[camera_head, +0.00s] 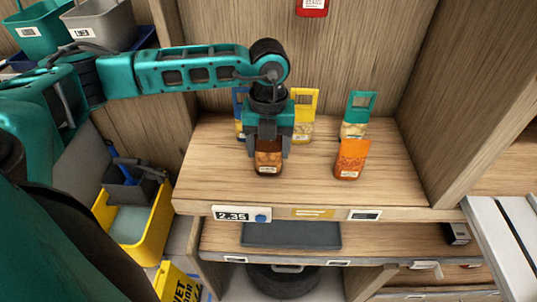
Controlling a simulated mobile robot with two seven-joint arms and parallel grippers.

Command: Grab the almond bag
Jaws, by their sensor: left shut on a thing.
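My left gripper (268,150) reaches in from the left and points down over the wooden shelf. Its fingers are shut on a brown bag (268,165) with a pale label at the front of the shelf. The label is too small to read, so I cannot tell for sure that this is the almond bag. The upper part of the bag is hidden by the gripper. My right gripper is not in view.
Behind the gripper stand a blue bag (240,106) and a yellow bag (304,108). To the right are a teal-topped bag (356,112) and an orange bag (351,160). The wooden shelf (400,185) has free room at its right. A yellow bucket (152,222) stands lower left.

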